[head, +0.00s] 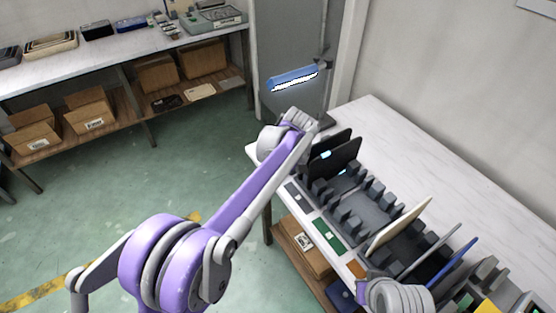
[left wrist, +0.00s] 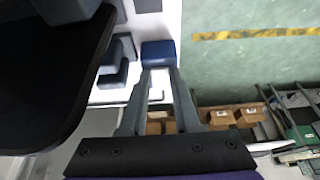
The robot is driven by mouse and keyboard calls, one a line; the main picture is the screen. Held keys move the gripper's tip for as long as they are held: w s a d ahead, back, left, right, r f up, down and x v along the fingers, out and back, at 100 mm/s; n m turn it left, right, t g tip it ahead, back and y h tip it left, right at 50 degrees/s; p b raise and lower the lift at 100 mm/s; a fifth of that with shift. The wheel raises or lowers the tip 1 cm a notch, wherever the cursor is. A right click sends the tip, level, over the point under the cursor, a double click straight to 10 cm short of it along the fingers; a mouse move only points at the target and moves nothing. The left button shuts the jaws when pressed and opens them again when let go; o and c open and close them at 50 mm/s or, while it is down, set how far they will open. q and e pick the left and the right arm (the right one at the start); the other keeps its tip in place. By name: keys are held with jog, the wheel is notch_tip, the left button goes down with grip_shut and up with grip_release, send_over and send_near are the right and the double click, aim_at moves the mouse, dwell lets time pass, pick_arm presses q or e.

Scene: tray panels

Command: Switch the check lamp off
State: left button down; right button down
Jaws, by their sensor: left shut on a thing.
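The check lamp (head: 293,78) is a blue bar on a dark stand behind the far end of the rack. A bright white strip is lit along its underside. My left arm reaches across to the rack's far end, just below the lamp. Its fingers are hidden in the head view. In the left wrist view my left gripper (left wrist: 160,75) points at a small blue block (left wrist: 158,52) that sits at its fingertips. I cannot tell whether this block belongs to the lamp. Part of my right arm's end shows at the bottom of the head view, its fingers out of sight.
A grey slotted rack (head: 365,205) stands on the white table (head: 450,170). Black panels (head: 338,157) stand close beside my left gripper, and a cream panel (head: 398,226) leans nearer. A workbench (head: 120,50) with boxes is at the back left. The green floor is clear.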

pick_arm(q)
jog(key=shift+w+a+r+g+h+p, duration=0.25)
jog(key=shift+r+g+h+p, duration=0.15)
jog(key=shift+g+h+p, duration=0.35)
pick_arm(e)
jog(key=shift+w+r, duration=0.15)
jog(key=shift+r, duration=0.8)
pick_arm(q)
jog(key=shift+w+f+g+h+p, duration=0.1)
jog(key=shift+w+g+h+p, duration=0.15)
jog(key=shift+g+p, duration=0.35)
pick_arm(e)
jog(key=shift+w+r, duration=0.15)
jog(key=shift+r, duration=0.35)
pick_arm(q)
jog(key=shift+s, duration=0.1)
jog(key=c, duration=0.6)
grip_release()
jog(key=shift+c, duration=0.2)
pick_arm(e)
jog(key=shift+r+p, duration=0.35)
jog(key=shift+r, duration=0.05)
pick_arm(q)
notch_tip(320, 180, up, 11)
jog(key=shift+s+d, duration=0.3)
jog(key=shift+s, duration=0.15)
